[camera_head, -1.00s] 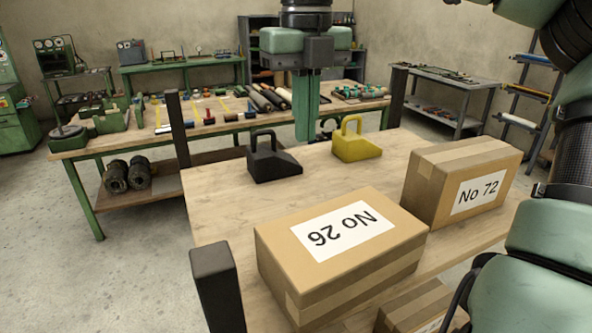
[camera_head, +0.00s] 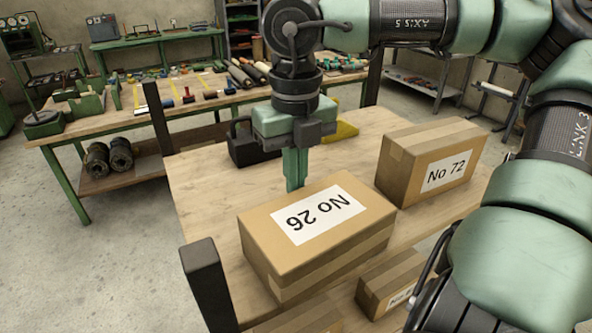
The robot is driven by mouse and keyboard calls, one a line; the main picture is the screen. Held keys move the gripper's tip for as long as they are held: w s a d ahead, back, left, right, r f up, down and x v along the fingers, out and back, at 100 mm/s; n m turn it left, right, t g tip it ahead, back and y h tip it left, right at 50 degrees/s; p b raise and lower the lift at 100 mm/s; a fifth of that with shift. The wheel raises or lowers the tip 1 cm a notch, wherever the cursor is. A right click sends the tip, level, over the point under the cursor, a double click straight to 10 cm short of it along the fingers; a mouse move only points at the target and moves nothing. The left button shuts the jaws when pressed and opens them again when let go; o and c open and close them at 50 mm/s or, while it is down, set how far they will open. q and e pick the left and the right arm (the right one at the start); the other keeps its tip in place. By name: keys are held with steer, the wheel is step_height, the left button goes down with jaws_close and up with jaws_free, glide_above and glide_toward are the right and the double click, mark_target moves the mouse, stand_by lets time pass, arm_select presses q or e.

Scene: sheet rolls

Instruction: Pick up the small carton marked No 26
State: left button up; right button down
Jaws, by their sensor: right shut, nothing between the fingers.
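The carton marked No 26 (camera_head: 345,244) sits on the wooden table top (camera_head: 205,190), its white label upside down in the camera_head view. My right gripper (camera_head: 294,186) points down just behind the carton's far edge, its green fingers together with nothing between them. The fingertips are close to that edge; I cannot tell whether they touch it. My left gripper is not in view.
A carton marked No 72 (camera_head: 428,164) stands to the right. A smaller carton (camera_head: 383,284) and another carton (camera_head: 300,320) are at the near side. A black handled block (camera_head: 243,150) and a yellow one (camera_head: 345,131) stand behind my gripper. Dark posts (camera_head: 207,285) rise at the table's corners.

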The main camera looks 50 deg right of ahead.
mark_target(307, 196)
steer(key=shift+f, duration=0.1)
stand_by(0.3)
steer(key=s+b, duration=0.1)
steer(key=s+a+b, duration=0.1)
steer(key=shift+s+f, duration=0.1)
steer(key=shift+s, duration=0.3)
steer(key=shift+s+a, duration=0.1)
steer(key=shift+s, duration=0.45)
steer(key=shift+w+r, duration=0.1)
steer(key=shift+r, duration=0.1)
